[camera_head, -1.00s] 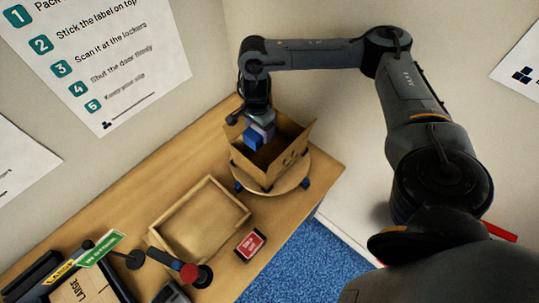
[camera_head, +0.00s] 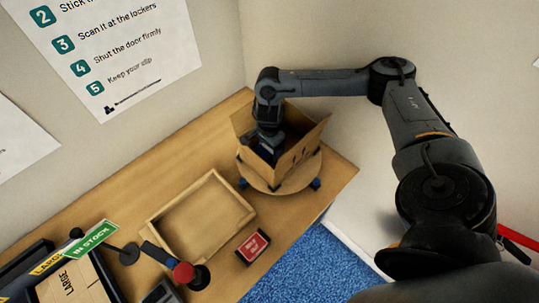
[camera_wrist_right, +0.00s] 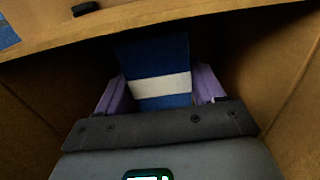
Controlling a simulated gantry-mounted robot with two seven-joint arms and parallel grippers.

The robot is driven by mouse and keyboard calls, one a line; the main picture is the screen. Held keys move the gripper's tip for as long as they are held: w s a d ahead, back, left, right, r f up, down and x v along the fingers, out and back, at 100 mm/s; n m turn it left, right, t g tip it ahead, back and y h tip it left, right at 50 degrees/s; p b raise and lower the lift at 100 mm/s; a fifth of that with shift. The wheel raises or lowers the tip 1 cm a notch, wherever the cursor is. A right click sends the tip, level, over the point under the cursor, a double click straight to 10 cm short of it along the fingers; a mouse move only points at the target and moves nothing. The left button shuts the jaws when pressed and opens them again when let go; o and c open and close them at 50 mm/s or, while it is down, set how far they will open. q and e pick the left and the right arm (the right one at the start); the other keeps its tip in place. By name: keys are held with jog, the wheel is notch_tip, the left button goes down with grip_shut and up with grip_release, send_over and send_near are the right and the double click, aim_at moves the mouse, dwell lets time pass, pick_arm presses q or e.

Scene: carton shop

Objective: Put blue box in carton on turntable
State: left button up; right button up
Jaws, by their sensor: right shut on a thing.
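The blue box (camera_wrist_right: 160,62), with a white band across it, is between the purple fingers of my right gripper (camera_wrist_right: 161,92) in the right wrist view. The carton (camera_head: 297,158) stands open on the round turntable (camera_head: 272,183) at the table's far right end. In the head view my right gripper (camera_head: 268,145) reaches down into the carton and is shut on the box. The box is hidden there by the gripper and carton walls. I cannot tell whether it touches the carton floor. My left gripper is not in view.
An empty wooden tray (camera_head: 203,216) lies on the table left of the turntable. A LARGE carton (camera_head: 75,285) and an IN STOCK sign (camera_head: 86,244) are at lower left.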

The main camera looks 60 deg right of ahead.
notch_tip(320, 180, down, 4)
jog(key=shift+f, duration=0.1)
dwell(0.4)
jog(key=shift+f, duration=0.15)
jog(key=o, duration=1.1)
